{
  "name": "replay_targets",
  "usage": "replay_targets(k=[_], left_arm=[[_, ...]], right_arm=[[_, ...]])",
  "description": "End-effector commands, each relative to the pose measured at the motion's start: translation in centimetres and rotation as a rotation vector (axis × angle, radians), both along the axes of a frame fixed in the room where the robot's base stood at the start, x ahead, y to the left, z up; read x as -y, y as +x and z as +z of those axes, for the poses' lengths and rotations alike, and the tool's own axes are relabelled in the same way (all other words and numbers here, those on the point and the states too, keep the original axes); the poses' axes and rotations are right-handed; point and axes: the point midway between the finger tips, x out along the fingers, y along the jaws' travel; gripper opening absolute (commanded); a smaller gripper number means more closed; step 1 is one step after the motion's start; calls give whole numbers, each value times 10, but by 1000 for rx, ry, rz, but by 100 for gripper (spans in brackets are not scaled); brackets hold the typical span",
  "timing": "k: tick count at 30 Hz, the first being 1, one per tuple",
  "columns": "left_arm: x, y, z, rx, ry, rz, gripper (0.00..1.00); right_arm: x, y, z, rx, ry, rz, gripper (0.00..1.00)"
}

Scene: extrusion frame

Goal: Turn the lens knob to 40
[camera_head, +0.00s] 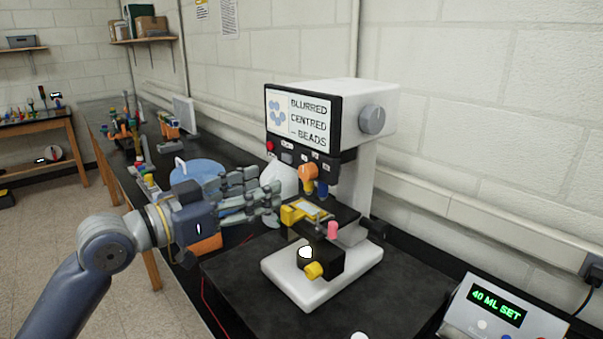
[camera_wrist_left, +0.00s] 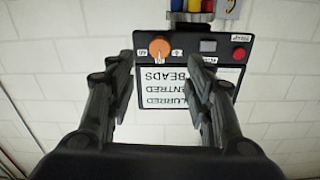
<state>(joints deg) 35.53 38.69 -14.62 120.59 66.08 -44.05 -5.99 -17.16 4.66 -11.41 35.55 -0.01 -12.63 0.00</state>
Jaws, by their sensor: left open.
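The lens knob (camera_head: 309,174) is an orange round knob on the front of the microscope head. In the left wrist view, which is upside down, the orange knob (camera_wrist_left: 160,47) sits on a black panel with small white labels around it, too small to read surely. A pale pointer mark shows on its lower part there. My left gripper (camera_head: 268,203) is open and empty, left of the microscope and apart from the knob. In the wrist view its fingers (camera_wrist_left: 160,78) stand either side of the panel's screen, with the knob beyond them. My right gripper is out of view.
The microscope screen (camera_head: 298,118) reads "BLURRED CENTRED BEADS". A red button (camera_head: 270,146) is on the same panel. A yellow-clipped stage (camera_head: 300,212) lies below the knob. A white jug (camera_head: 280,176) stands behind my gripper. A display (camera_head: 497,305) reads "40 ML SET".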

Motion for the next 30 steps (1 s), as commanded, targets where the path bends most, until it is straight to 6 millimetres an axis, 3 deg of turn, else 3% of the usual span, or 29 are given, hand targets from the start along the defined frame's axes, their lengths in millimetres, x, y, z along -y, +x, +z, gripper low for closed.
replay_targets(k=[15, 21, 30], left_arm=[[60, 59, 3, -4, -1, -2, 48], [72, 71, 1, -2, 1, 0, 48], [74, 74, -1, -2, 2, 0, 48]], right_arm=[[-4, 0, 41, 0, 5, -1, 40], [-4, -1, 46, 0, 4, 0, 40], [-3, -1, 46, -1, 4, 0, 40]])
